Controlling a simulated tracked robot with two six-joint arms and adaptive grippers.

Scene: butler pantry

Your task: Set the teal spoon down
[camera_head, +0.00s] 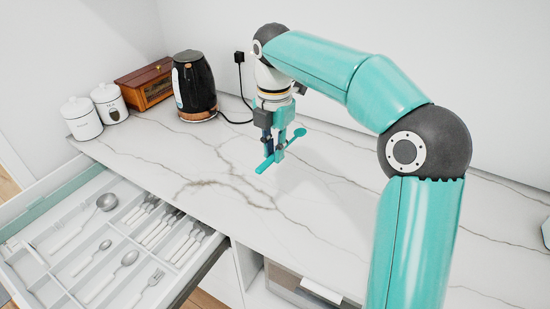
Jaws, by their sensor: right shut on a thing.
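The teal spoon (265,165) is held in my right gripper (274,152), which is shut on its handle. The spoon's bowl points to the upper right and its handle end to the lower left. It is at or just above the white marble counter (330,215); I cannot tell whether it touches the surface. My right arm comes in from the right side of the view and reaches down to the spoon. My left gripper is not in view.
An open drawer (50,215) with cutlery in compartments juts out at the lower left. A black kettle (196,85), a wooden box (147,84) and two white canisters (81,118) stand at the back left. The counter right of the spoon is bare.

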